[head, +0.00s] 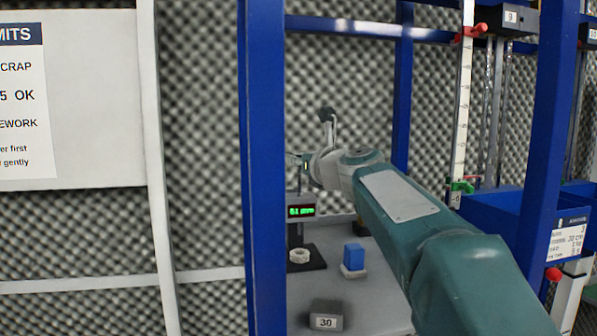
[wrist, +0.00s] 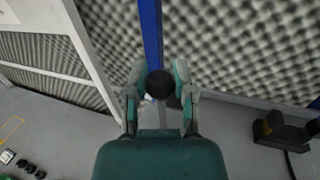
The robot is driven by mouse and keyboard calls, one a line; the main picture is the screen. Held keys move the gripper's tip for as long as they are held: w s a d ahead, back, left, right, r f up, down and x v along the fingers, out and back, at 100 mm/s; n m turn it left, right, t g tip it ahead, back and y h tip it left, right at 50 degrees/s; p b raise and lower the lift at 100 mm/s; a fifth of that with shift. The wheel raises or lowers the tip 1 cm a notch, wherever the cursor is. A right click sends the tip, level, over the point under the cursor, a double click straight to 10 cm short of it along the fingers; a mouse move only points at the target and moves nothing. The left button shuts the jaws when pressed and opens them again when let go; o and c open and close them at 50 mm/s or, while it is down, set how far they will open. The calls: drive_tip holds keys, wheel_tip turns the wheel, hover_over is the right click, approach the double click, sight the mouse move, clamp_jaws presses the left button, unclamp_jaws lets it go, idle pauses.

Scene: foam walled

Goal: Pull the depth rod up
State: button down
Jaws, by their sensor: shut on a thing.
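The depth gauge's green display (head: 301,211) stands on a dark stand left of my arm in the head view; its small digits end in "mm" but are hard to read. My gripper (head: 303,161) is above the display, at the top of the gauge. In the wrist view, my gripper (wrist: 161,86) is shut on a round black knob (wrist: 160,83), apparently the top of the depth rod. The rod below the knob is mostly hidden. A pale ring-shaped part (head: 299,255) sits on the stand's dark base (head: 309,262).
A blue block (head: 354,256) and a grey block marked 30 (head: 326,315) sit on the bench. A blue frame post (head: 262,180) rises just left of the gauge. Blue bins (head: 500,215) and a scale with red and green clips (head: 462,110) stand right.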

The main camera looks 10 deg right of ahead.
drive_tip(key=shift+r, duration=0.2)
drive_tip(key=shift+c, duration=2.1)
unclamp_jaws()
drive_tip(key=v, duration=1.1)
drive_tip(key=shift+s, duration=0.4)
